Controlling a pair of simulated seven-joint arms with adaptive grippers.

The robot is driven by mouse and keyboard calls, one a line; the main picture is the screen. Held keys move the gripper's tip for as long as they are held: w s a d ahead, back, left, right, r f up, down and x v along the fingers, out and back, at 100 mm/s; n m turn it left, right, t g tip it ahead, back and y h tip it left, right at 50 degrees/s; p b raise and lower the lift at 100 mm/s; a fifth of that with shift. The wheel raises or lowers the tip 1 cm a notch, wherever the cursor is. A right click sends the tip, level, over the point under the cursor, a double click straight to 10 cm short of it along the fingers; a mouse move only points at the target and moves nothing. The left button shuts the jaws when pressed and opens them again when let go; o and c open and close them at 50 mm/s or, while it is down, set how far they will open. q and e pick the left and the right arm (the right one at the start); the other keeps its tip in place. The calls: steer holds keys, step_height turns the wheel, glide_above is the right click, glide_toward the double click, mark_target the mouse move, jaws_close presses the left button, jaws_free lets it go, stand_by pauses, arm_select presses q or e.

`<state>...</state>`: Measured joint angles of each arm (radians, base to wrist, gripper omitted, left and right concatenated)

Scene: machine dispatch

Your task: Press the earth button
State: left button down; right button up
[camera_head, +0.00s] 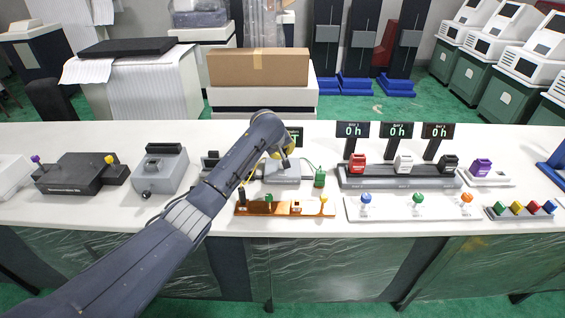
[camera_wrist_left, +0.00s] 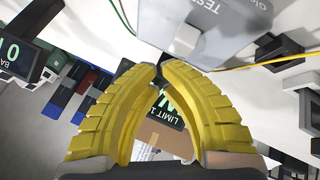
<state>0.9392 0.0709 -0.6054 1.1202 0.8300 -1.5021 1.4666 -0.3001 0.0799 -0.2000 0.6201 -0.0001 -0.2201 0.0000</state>
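My left gripper (camera_head: 284,149) reaches over the counter in the head view, above the grey tester box (camera_head: 283,171). In the left wrist view its yellow fingers (camera_wrist_left: 160,68) curve together at the tips, with nothing between them. The tester box (camera_wrist_left: 220,28), with part of the word TEST on it, is close beyond the tips. An orange board (camera_head: 284,209) with a green knob (camera_head: 268,199) and a yellow knob (camera_head: 323,200) lies in front of the tester. No label reading earth is legible, so I cannot tell which control is the earth button. My right gripper is not in view.
A white panel with blue (camera_head: 366,198), green (camera_head: 418,198) and orange (camera_head: 466,198) buttons stands to the right. Behind it is a dark rack (camera_head: 398,180) under several displays. A LIMIT display (camera_wrist_left: 160,108) and a yellow cable (camera_wrist_left: 262,64) are near the fingers.

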arm_select(q)
steer(key=shift+r, duration=0.1)
steer(key=shift+r, duration=2.45)
